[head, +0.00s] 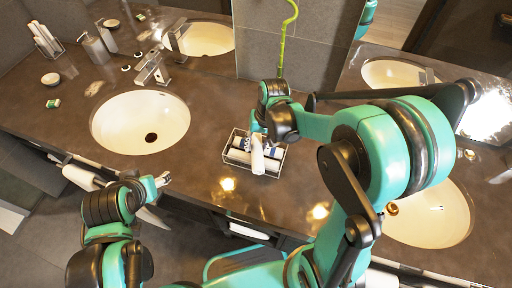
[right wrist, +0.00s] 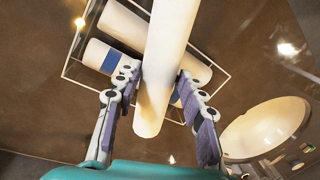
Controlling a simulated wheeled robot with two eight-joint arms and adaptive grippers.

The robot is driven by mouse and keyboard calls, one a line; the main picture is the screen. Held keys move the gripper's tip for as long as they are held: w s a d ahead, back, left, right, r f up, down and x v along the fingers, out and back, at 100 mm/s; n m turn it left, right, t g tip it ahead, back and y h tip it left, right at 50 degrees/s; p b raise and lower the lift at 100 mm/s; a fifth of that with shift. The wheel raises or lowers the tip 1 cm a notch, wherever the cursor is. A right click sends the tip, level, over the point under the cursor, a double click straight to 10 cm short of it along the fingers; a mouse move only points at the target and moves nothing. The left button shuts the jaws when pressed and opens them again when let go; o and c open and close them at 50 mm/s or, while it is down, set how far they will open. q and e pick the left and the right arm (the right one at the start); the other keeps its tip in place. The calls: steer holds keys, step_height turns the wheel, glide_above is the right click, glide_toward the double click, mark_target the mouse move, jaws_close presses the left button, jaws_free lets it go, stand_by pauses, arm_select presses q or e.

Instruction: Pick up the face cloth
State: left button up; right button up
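A white rolled face cloth (right wrist: 163,65) sits between the two fingers of my right gripper (right wrist: 159,80), with the pads against both its sides. In the head view the face cloth (head: 257,158) stands tilted up out of a wire basket (head: 281,166), its upper end at my right gripper (head: 260,134). Other white rolls with blue bands (right wrist: 104,57) lie in the basket under it. My left gripper (head: 161,181) is empty near the counter's front edge, far from the basket; its finger gap is unclear.
The dark counter (head: 205,130) has a sink at the left (head: 140,122) with a faucet (head: 151,69) behind it, and another sink at the right (head: 430,215). A green stem (head: 284,35) rises behind the basket.

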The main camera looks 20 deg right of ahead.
mark_target(255, 145)
steer(key=shift+r, duration=0.1)
step_height(255, 145, up, 4)
steer(key=shift+r+p, duration=0.2)
steer(key=shift+p, duration=0.7)
steer(key=s+r+p, duration=0.3)
steer(key=s+r, duration=0.3)
steer(key=s, duration=0.5)
steer(key=shift+s+d+r, duration=0.2)
steer(key=shift+s, duration=0.15)
